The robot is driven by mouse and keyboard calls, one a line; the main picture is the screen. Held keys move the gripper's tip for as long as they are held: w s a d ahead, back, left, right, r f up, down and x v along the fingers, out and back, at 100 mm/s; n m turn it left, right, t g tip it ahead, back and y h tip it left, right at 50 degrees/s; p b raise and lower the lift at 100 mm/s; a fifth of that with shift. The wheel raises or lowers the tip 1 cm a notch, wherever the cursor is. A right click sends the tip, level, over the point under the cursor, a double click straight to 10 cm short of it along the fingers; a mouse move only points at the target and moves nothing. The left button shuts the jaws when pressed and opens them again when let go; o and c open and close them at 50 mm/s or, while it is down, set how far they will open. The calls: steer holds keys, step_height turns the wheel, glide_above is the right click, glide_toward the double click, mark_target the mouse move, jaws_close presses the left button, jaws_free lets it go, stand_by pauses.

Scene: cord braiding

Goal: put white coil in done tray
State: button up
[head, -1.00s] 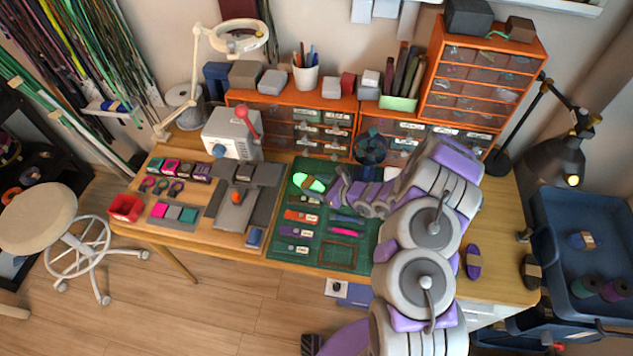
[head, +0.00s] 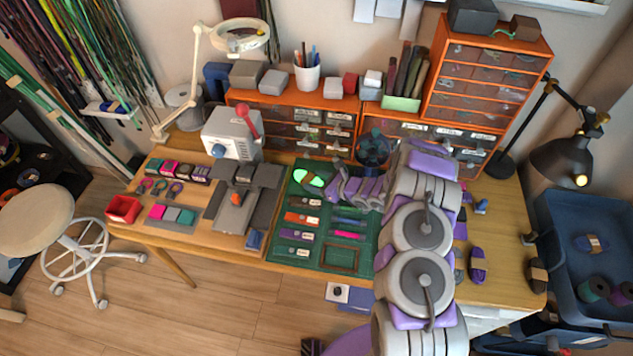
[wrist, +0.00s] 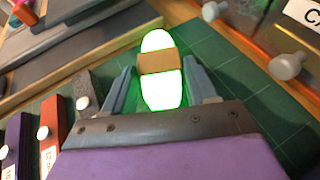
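The white coil (wrist: 162,90), wrapped with a tan band, glows green-white on the green cutting mat (wrist: 262,105). In the head view the coil (head: 308,179) lies at the mat's back left. My gripper (wrist: 158,66) is open, with one finger on each side of the coil. A gap shows between the coil and each finger. In the head view my gripper (head: 332,182) is just right of the coil. A blue tray (head: 560,222) stands on a cart at the far right and holds a blue coil and spools. No label marks it as the done tray.
Labelled tools and cord pieces lie on the mat in front of my gripper, beside a wooden frame (head: 341,259). Orange drawer units (head: 300,128) stand behind. A purple coil (head: 478,265) and a dark coil (head: 538,274) lie at the table's right. A black lamp (head: 560,165) stands near the cart.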

steer(key=o, duration=0.5)
steer(key=shift+c, duration=0.2)
steer(key=p+v, duration=0.2)
steer(key=v, duration=1)
steer(key=shift+d+p, duration=0.1)
steer(key=shift+p, duration=0.2)
steer(key=s+a+r+n+g+y, duration=0.1)
steer(key=s+a+r+n+g, duration=0.2)
steer(key=s+a+r+n, duration=0.5)
steer(key=s+a+r+n+g+y, duration=0.1)
steer(key=s+a+r+n+g, duration=0.2)
steer(key=r, duration=0.9)
steer(key=s+a+r+n+g+h, duration=0.1)
steer(key=s+a+r+n+g, duration=0.15)
steer(key=s+r+n, duration=0.35)
steer(key=s+d+r+n+h, duration=0.3)
steer(key=s+d+h, duration=0.3)
steer(key=s+d, duration=0.3)
steer(key=s+d+r+n+h, duration=0.3)
steer(key=s+d+h, duration=0.3)
steer(key=s, duration=1)
steer(key=d+n+g, duration=0.1)
steer(key=d, duration=0.1)
steer(key=shift+d+n, duration=0.35)
steer(key=shift+n, duration=0.05)
